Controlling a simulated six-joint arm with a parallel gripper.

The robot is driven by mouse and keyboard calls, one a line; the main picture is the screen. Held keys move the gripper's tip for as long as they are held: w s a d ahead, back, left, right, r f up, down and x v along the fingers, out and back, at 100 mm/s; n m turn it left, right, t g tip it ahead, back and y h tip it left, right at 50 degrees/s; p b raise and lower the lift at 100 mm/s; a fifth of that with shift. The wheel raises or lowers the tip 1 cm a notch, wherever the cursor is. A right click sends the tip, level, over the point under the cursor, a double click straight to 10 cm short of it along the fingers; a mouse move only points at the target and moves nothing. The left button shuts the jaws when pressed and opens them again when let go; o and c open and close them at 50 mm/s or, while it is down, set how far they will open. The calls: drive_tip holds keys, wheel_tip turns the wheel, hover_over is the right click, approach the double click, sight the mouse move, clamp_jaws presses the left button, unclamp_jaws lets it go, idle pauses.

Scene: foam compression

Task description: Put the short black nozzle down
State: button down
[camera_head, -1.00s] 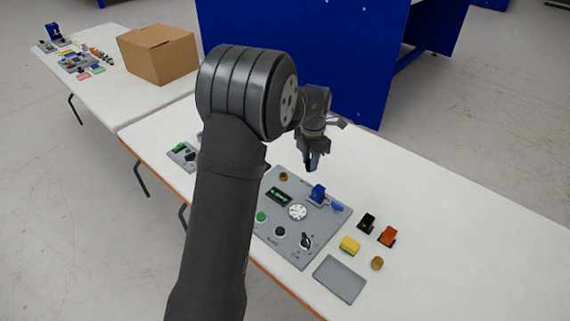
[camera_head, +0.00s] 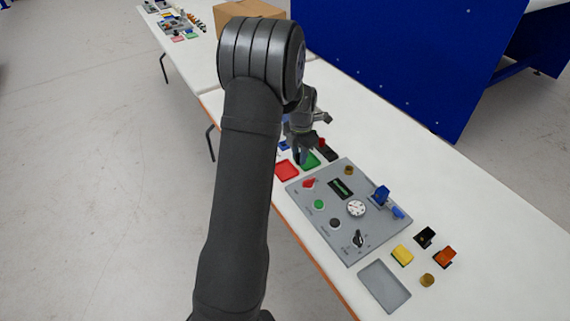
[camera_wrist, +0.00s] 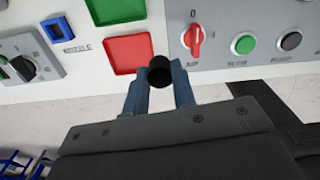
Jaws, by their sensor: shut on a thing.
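The short black nozzle (camera_wrist: 160,72) is held between the two blue-grey fingers of my gripper (camera_head: 299,152) in the wrist view. Its round dark end faces the camera, and the rest is hidden. My gripper is shut on it, above the table near the red tray (camera_wrist: 128,54) and the green tray (camera_wrist: 116,10). In the wrist view the nozzle overlaps the red tray's right edge; its height above the table is hard to tell. A blue square socket (camera_wrist: 58,29) beside a label reading NOZZLE sits to the left of the red tray.
A grey control panel (camera_head: 330,222) with a red knob (camera_wrist: 195,37) and green button (camera_wrist: 243,44) is to the right. Black, yellow (camera_head: 402,255) and orange (camera_head: 444,257) blocks and a grey tray (camera_head: 384,287) lie beyond it. A cardboard box (camera_head: 245,20) stands behind.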

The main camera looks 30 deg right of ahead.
drive_tip(key=w+f, duration=0.1)
drive_tip(key=w, duration=0.1)
drive_tip(key=w+a+f, duration=0.2)
drive_tip(key=w, duration=0.1)
drive_tip(key=shift+w+f, duration=0.35)
drive_tip(key=shift+f, duration=1.95)
drive_tip(key=shift+f, duration=0.15)
drive_tip(key=c, duration=1.2)
unclamp_jaws()
wheel_tip(320, 180, up, 12)
drive_tip(key=shift+r, duration=0.15)
